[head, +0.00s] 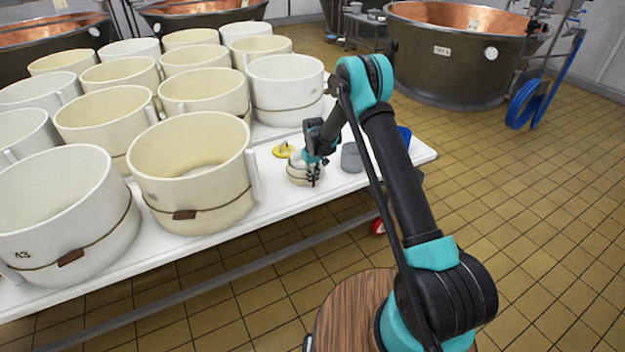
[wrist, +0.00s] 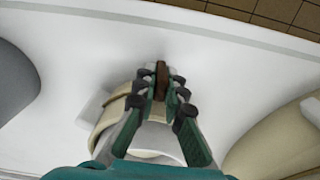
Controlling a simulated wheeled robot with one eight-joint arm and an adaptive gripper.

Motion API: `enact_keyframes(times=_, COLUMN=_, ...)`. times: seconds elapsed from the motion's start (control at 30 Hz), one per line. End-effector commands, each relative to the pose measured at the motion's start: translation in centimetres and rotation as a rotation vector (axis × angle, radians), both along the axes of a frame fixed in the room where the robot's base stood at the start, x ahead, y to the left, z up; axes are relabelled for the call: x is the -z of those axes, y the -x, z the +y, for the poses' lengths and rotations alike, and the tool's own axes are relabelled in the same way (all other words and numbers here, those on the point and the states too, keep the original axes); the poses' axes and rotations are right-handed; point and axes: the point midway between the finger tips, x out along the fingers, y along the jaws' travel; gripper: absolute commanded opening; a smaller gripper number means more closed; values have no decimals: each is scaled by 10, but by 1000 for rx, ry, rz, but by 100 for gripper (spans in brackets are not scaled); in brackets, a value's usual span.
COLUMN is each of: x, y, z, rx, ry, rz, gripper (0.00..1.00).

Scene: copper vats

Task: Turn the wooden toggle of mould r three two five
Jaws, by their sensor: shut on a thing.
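A small cream mould (head: 299,173) stands on the white table between a big cream mould and a grey container. It also shows in the wrist view (wrist: 112,115), with a band around it. My gripper (head: 314,180) reaches down at the mould's near side. In the wrist view my gripper (wrist: 161,92) is shut on the brown wooden toggle (wrist: 162,70), which sticks out between the fingertips. The fingers hide part of the mould's wall and band. No number can be read on this mould.
Several large cream moulds (head: 190,165) with bands and toggles crowd the white table (head: 265,205) to the left. A grey container (head: 351,158), a blue object (head: 404,136) and a yellow item (head: 283,150) are close by. Copper vats (head: 455,75) stand behind.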

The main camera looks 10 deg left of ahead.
Motion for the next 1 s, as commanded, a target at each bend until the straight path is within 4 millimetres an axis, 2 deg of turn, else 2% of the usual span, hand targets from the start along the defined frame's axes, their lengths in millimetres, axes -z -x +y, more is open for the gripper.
enact_keyframes(times=0.07, x=0, y=0, z=0, rx=0, ry=-1, rz=-1, gripper=0)
enact_keyframes(times=0.1, x=0, y=0, z=0, rx=0, ry=-1, rz=-1, gripper=12)
enact_keyframes(times=0.27, x=0, y=0, z=0, rx=0, ry=1, rz=-1, gripper=31)
enact_keyframes(times=0.53, x=-1, y=0, z=0, rx=0, ry=2, rz=-1, gripper=31)
enact_keyframes(times=0.67, x=-8, y=0, z=0, rx=0, ry=2, rz=-1, gripper=31)
enact_keyframes(times=0.77, x=-23, y=0, z=0, rx=0, ry=2, rz=-1, gripper=31)
enact_keyframes(times=1.0, x=-72, y=-1, z=-1, rx=0, ry=2, rz=-1, gripper=31)
